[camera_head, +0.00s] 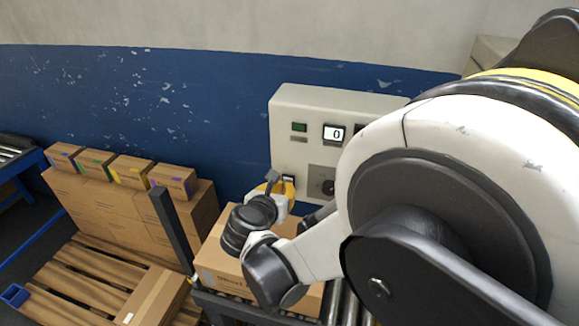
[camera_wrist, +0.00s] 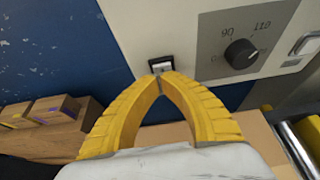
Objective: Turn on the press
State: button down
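The press control box (camera_head: 290,120) is a pale panel against the wall, with a green button (camera_head: 299,127), a display reading 0 (camera_head: 334,133) and a dark knob (camera_head: 328,187). The knob (camera_wrist: 241,53) shows large in the wrist view, right of my gripper. A small black-framed switch (camera_wrist: 161,65) sits at the panel's lower left. My gripper (camera_wrist: 162,76) has yellow fingers with their tips together, right at the lower part of this switch. I cannot tell whether they touch it. Nothing shows between the tips. In the head view my arm hides the panel's right part.
A cardboard box (camera_head: 222,262) lies on the roller conveyor (camera_head: 346,305) below the panel. Stacked cartons (camera_head: 120,205) and a wooden pallet (camera_head: 85,275) stand at left. A dark post (camera_head: 172,228) rises between them and the conveyor.

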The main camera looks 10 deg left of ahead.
jog(key=shift+w+r, duration=0.1)
jog(key=shift+w, duration=0.15)
jog(key=shift+w+d+r+p, duration=0.1)
jog(key=shift+w+r+p, duration=0.2)
jog(key=shift+w, duration=0.15)
jog(key=shift+f, duration=0.15)
jog(key=shift+r+p, duration=0.45)
jog(key=shift+r, duration=0.35)
